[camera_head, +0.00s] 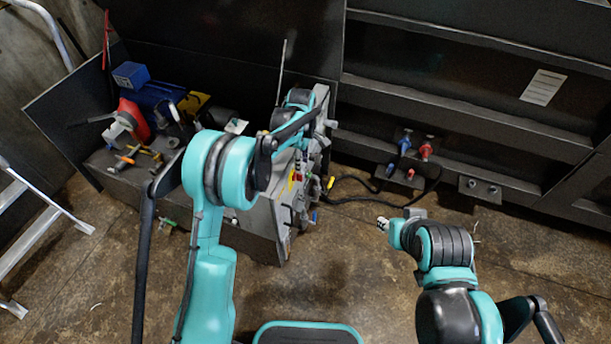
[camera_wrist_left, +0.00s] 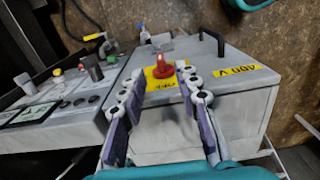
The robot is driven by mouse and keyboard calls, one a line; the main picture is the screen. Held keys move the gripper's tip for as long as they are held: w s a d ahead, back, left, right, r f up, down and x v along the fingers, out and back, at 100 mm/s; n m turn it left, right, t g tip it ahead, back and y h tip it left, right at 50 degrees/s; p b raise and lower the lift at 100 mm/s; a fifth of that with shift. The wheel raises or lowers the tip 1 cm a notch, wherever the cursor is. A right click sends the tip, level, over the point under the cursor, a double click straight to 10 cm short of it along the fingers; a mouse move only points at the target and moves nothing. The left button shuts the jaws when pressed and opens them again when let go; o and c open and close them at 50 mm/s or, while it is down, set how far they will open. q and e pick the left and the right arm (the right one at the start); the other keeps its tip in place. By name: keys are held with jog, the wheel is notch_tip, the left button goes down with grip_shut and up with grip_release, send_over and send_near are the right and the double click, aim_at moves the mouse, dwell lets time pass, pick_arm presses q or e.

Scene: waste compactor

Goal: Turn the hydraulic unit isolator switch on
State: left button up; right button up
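The isolator switch, a red rotary knob (camera_wrist_left: 162,69) on a yellow plate (camera_wrist_left: 161,82), is on the grey box (camera_wrist_left: 200,58) in the left wrist view. My left gripper (camera_wrist_left: 159,77) is open, with its two fingers spread on either side of the knob in the picture. I see no clear contact with the knob. In the head view my left arm reaches over the grey hydraulic unit (camera_head: 262,217) and hides much of it; the isolator knob cannot be made out there. My right gripper (camera_head: 384,225) is low on the right, away from the unit, its fingers too small to judge.
A black handle (camera_wrist_left: 211,40) and a yellow 400 V label (camera_wrist_left: 237,70) are on the box. A control panel with dark knobs (camera_wrist_left: 92,68) lies to its left. A ladder (camera_head: 38,220) stands left; floor (camera_head: 335,270) is free in front.

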aim_at(302, 175)
pick_arm(q)
notch_tip(302, 175, down, 8)
jog(key=b, duration=0.2)
jog(key=shift+r+b, duration=0.1)
jog(key=shift+b, duration=0.2)
grip_shut()
